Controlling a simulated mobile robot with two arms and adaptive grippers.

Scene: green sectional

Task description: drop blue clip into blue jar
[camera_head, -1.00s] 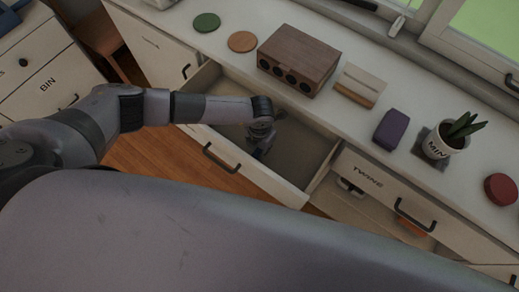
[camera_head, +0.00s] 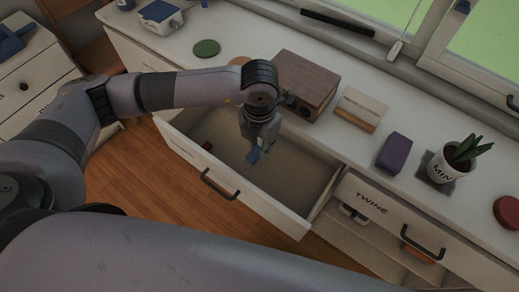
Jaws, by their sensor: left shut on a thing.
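My left gripper (camera_head: 261,146) points down over the open drawer (camera_head: 305,170), with its wrist level with the counter's front edge. It is shut on a small blue thing, which looks like the blue clip (camera_head: 253,157), held at the fingertips. The fingers hide part of the clip. I cannot make out a blue jar for certain; small blue things at the top left of the counter are cut off or too small to tell. My right gripper is not in view.
A wooden box (camera_head: 306,82) with round holes stands on the counter right behind my left wrist. A wooden block (camera_head: 362,109), purple block (camera_head: 394,152) and potted plant (camera_head: 450,163) stand farther right. A green disc (camera_head: 207,48) lies left. A small red thing (camera_head: 207,146) is in the drawer.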

